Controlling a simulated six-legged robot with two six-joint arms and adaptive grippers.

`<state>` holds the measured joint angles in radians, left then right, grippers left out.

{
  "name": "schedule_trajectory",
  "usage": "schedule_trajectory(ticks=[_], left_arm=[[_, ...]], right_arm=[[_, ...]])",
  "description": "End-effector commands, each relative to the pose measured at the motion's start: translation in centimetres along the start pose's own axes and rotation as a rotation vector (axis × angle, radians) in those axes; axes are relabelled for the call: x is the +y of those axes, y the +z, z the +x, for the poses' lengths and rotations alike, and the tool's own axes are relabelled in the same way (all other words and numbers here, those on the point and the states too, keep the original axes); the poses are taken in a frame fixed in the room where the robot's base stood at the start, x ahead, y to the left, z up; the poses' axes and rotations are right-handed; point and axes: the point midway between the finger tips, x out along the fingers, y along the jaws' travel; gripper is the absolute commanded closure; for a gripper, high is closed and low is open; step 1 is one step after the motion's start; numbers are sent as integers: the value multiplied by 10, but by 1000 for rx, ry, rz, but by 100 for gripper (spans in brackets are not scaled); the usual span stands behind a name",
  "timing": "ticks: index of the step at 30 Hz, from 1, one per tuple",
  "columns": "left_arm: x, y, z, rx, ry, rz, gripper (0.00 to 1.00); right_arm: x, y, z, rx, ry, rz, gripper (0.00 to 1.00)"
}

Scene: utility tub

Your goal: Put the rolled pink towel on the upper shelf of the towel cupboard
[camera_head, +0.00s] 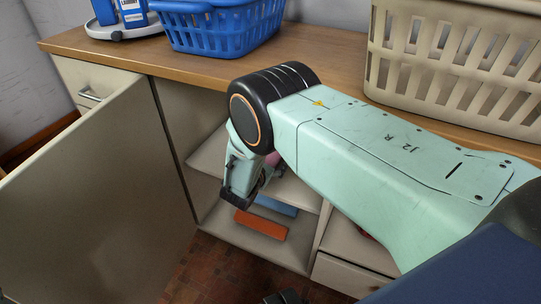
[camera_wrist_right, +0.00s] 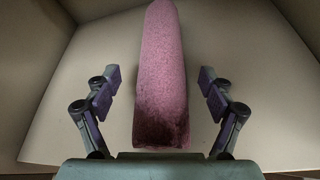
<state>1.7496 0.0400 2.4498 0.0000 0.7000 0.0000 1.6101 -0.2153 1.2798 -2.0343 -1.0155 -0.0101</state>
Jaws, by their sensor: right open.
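The rolled pink towel (camera_wrist_right: 160,70) lies lengthwise on a pale shelf surface in the right wrist view, its dark near end toward my palm. In the head view only a bit of pink (camera_head: 273,159) shows behind my right gripper (camera_head: 242,190). The right gripper is open at the cupboard's mouth; in the wrist view its fingers (camera_wrist_right: 159,78) stand on either side of the towel with gaps, not visibly touching it. The towel cupboard's upper shelf (camera_head: 208,158) shows left of the gripper.
The cupboard door (camera_head: 95,195) stands open at left. An orange item (camera_head: 261,224) and a blue item (camera_head: 276,206) lie on the cupboard's lower level. A blue basket (camera_head: 215,25) and a beige basket (camera_head: 455,65) stand on the wooden counter (camera_head: 335,72) above.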

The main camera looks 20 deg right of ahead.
Motion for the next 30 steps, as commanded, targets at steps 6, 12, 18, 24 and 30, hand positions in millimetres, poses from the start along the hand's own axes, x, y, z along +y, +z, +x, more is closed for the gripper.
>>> schedule_trajectory(ticks=[6,12,18,24,30], left_arm=[[0,0,-24,0,0,0,78],[0,0,-41,0,0,0,78],[0,0,-57,0,0,0,78],[0,0,-63,0,0,0,78],[0,0,-63,0,0,0,78]], right_arm=[[2,5,-49,0,4,-4,18],[1,4,-82,0,0,-1,18],[1,4,-96,-1,1,0,18],[0,2,-102,0,0,1,18],[0,1,-103,-1,0,1,18]])
